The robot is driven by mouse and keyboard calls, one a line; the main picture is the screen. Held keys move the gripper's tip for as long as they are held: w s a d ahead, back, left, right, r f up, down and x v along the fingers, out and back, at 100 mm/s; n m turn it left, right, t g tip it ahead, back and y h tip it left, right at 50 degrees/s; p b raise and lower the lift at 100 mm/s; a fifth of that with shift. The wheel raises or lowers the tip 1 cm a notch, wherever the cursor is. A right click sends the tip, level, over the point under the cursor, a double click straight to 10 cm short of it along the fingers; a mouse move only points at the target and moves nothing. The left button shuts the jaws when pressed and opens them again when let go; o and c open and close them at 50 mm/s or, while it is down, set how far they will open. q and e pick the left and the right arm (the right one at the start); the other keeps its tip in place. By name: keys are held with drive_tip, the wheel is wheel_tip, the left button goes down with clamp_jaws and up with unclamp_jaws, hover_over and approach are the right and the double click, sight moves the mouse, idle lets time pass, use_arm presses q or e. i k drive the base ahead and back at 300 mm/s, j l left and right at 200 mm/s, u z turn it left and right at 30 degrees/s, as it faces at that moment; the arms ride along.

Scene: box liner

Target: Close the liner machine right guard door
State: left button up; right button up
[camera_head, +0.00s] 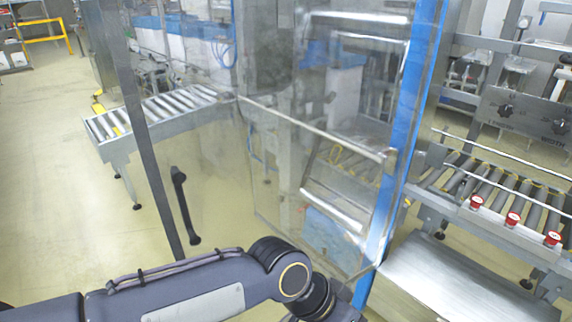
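A large clear guard door panel (205,160) with a dark edge strip (150,150) fills the middle of the head view. It stands open, its free edge on the left, swung out from the blue post (395,150) of the machine. A black handle (184,206) sits on the panel near that free edge. My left arm comes in from the bottom left and crosses in front of the panel's lower part, below the handle. Its gripper is past the bottom edge of the picture, out of sight. I cannot tell whether the arm touches the panel. My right gripper is not in view.
A roller conveyor (160,112) stands behind the door on the left. Another roller conveyor (490,190) with red knobs (513,219) is on the right, above a metal sheet cover (450,285). A control box (525,112) stands behind it. The floor at left is clear.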

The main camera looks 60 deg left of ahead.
sight(110, 10)
drive_tip(key=k+j+z, duration=0.15)
drive_tip(key=k+j, duration=0.2)
drive_tip(key=k, duration=0.15)
drive_tip(key=k+j+z, duration=0.15)
drive_tip(key=k, duration=0.35)
drive_tip(key=k+j, duration=0.1)
drive_tip(key=j, duration=0.35)
drive_tip(key=k+j+z, duration=0.15)
drive_tip(key=j, duration=0.25)
drive_tip(key=k+j, duration=0.1)
drive_tip(key=j, duration=0.3)
drive_tip(key=k+j+z, duration=0.1)
drive_tip(key=j, duration=0.35)
drive_tip(key=i+j, duration=0.1)
drive_tip(key=j, duration=0.35)
drive_tip(key=i+j+z, duration=0.1)
drive_tip(key=j, duration=0.8)
drive_tip(key=i+z, duration=0.05)
